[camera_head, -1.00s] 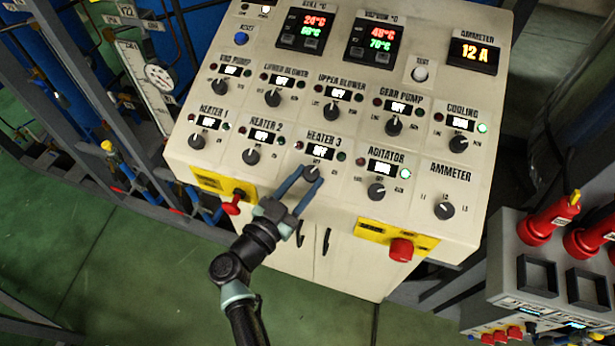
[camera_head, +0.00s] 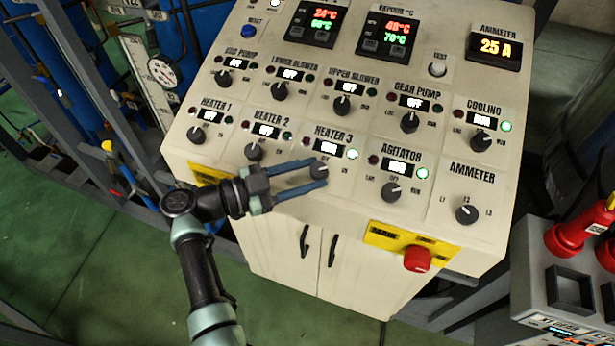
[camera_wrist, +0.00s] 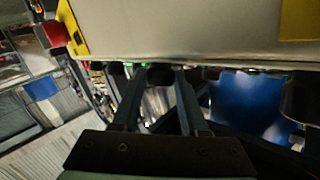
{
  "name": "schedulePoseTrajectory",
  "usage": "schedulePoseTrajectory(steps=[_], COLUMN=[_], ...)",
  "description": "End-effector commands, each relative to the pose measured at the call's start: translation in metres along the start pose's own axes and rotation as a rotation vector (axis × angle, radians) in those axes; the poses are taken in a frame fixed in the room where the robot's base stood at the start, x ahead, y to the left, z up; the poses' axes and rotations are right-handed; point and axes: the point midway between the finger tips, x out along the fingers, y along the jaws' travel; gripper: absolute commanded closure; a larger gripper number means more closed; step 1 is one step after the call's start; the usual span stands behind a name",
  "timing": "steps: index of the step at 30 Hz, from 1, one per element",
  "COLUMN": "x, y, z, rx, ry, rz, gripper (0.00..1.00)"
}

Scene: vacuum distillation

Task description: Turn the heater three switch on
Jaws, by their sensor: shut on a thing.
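The heater 3 switch (camera_head: 319,170) is a dark round knob on the sloped cream control panel (camera_head: 300,205), below the "HEATER 3" label. My gripper (camera_head: 322,172) reaches in from the left, its two blue-grey fingers closed on the sides of this knob. The small display (camera_head: 325,146) above the knob is lit, and the green lamp (camera_head: 352,154) to its right glows.
The heater 2 knob (camera_head: 254,151) is close above my gripper, and the agitator knob (camera_head: 391,191) is to the right. A red emergency button (camera_head: 417,260) sits on a yellow plate below. The ammeter display (camera_head: 495,47) reads 25 A. Cabinet doors are beneath.

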Motion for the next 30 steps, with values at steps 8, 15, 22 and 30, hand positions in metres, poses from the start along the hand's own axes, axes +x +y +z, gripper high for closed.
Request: schedulePoseTrajectory(steps=[8,15,22,30], x=[0.000,0.001,0.001,-0.016], y=[0.000,0.000,0.000,0.000], z=[0.000,0.000,0.000,0.002], rx=[0.002,0.001,0.001,0.001], ry=[-0.001,0.000,0.000,0.000], rz=[0.004,0.004,0.004,0.000], gripper=[1.00,0.33,0.27,0.27])
